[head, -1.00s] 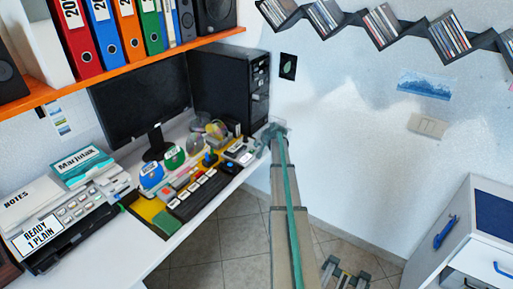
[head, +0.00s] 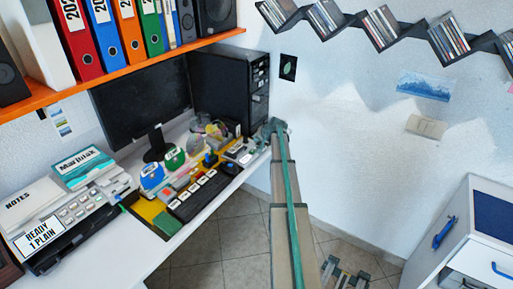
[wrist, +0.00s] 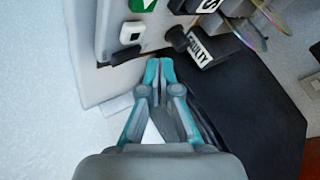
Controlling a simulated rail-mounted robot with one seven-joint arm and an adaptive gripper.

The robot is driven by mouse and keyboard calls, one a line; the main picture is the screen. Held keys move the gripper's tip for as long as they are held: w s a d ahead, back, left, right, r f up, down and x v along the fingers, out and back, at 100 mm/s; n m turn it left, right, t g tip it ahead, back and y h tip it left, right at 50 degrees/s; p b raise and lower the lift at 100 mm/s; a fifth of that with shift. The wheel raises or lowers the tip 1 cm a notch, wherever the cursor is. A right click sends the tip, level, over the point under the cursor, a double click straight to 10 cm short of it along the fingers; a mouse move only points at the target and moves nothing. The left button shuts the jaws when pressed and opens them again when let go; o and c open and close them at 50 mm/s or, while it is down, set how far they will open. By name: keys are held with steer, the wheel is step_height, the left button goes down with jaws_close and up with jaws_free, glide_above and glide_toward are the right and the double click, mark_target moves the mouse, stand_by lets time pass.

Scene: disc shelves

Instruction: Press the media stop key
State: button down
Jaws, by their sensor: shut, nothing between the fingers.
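My gripper (wrist: 160,64) is shut and empty in the wrist view, its teal fingertips together beside a pale panel. In the head view, my gripper (head: 272,128) is small and partly hidden by my arm, near the right end of the desk. A dark keyboard (head: 186,211) with several large white keys lies on the desk, left of the gripper. I cannot make out which key is media stop. In the wrist view, a white square button (wrist: 131,33) and a dark block labelled "FAULTY" (wrist: 200,49) are just beyond the fingertips.
A black computer tower (head: 232,88) and a monitor (head: 140,95) stand behind the keyboard. A printer (head: 75,215) is at the left. Discs (wrist: 270,15) show at the wrist view's top right. An orange shelf (head: 130,62) hangs above the desk.

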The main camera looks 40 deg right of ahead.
steer(key=shift+r+p, duration=0.4)
steer(key=shift+r, duration=1.2)
